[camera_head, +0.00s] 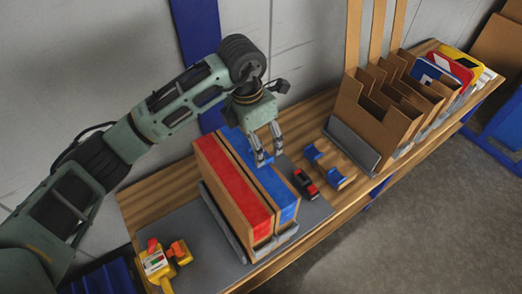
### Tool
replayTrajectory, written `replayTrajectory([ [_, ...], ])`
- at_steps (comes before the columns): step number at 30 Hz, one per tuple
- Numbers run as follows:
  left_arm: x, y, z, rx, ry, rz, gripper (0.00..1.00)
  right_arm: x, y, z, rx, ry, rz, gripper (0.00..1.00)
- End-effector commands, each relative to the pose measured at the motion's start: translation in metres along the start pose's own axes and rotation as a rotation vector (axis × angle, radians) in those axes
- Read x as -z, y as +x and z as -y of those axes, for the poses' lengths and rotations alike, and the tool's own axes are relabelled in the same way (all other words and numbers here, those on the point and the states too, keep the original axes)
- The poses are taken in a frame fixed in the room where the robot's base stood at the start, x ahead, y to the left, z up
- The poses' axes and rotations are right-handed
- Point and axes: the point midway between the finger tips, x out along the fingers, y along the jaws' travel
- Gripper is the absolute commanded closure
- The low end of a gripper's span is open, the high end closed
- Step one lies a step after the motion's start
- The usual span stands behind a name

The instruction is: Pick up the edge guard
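My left gripper (268,155) points down over the far end of the blue-topped box (284,200), left of the blue pieces. Its fingers are apart and I see nothing between them. Whether the fingertips touch the box top I cannot tell. My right gripper is not in view.
A red-topped box (236,187) stands beside the blue-topped one in a grey holder. A red and black item (306,184) lies right of them. A yellow and orange tool (159,264) lies at the front left. A cardboard rack (375,115) and colored signs (447,68) stand at right.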

Motion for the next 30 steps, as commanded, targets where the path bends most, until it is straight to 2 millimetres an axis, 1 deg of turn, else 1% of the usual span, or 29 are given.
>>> replayTrajectory([
  [1, 0.0, 0.004, 0.003, 0.006, 0.0, -0.004, 0.3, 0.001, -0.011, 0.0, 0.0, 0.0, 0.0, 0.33],
  [3, -0.001, 0.015, 0.006, 0.006, 0.0, -0.004, 0.3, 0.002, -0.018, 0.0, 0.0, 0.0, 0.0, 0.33],
  [6, -0.001, 0.03, 0.005, 0.004, -0.001, -0.002, 0.3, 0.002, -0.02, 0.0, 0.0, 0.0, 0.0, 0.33],
  [8, -0.001, 0.035, 0.005, 0.004, 0.001, 0.0, 0.3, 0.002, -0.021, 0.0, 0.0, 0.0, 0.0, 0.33],
  [11, -0.001, 0.04, 0.004, 0.002, 0.001, 0.0, 0.3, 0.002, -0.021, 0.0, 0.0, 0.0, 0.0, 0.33],
  [16, -0.001, 0.04, 0.004, 0.002, 0.001, 0.001, 0.3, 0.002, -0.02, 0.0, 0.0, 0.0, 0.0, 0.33],
  [30, -0.001, 0.039, 0.004, 0.002, 0.001, 0.001, 0.71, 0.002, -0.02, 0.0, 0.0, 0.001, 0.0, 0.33],
])
